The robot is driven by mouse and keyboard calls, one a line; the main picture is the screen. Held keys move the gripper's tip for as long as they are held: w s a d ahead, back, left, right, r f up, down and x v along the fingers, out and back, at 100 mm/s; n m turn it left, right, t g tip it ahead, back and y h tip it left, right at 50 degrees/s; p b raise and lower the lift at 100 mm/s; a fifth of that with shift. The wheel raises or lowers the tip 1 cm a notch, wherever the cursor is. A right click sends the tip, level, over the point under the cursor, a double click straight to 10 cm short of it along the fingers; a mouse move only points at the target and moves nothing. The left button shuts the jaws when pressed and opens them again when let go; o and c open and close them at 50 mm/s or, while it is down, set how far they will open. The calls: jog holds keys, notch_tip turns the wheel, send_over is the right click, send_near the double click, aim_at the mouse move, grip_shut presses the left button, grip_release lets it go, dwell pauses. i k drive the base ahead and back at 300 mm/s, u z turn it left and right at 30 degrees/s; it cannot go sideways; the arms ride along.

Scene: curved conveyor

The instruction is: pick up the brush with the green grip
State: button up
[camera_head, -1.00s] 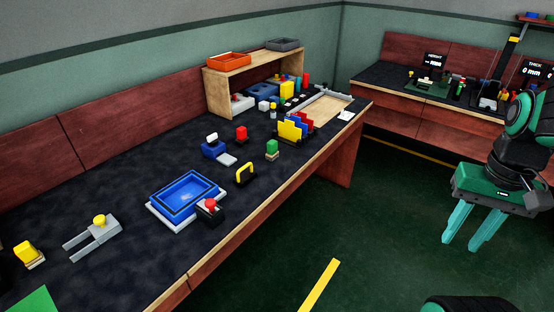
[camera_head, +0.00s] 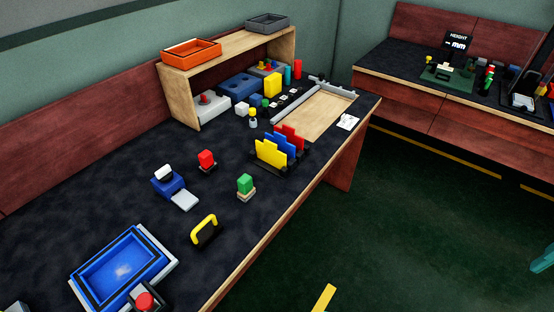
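The brush with the green grip (camera_head: 245,184) stands upright on the dark bench top, near the front edge. It has a green block on top and a pale tan base. Only a teal finger part of my gripper (camera_head: 543,258) shows, at the far right edge of the picture. It is over the floor side, well apart from the brush. The rest of my gripper is out of the frame, so its opening does not show.
Around the brush are a yellow-handled black item (camera_head: 204,231), a red-topped block (camera_head: 206,160), a blue-and-white item (camera_head: 170,184) and a rack of coloured plates (camera_head: 279,150). A blue tray (camera_head: 122,267) lies front left. A wooden shelf (camera_head: 180,98) stands behind. Open floor lies right.

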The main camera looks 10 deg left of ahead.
aim_at(247, 189)
jog(key=u, duration=0.2)
jog(key=i, duration=0.9)
jog(key=u, duration=0.4)
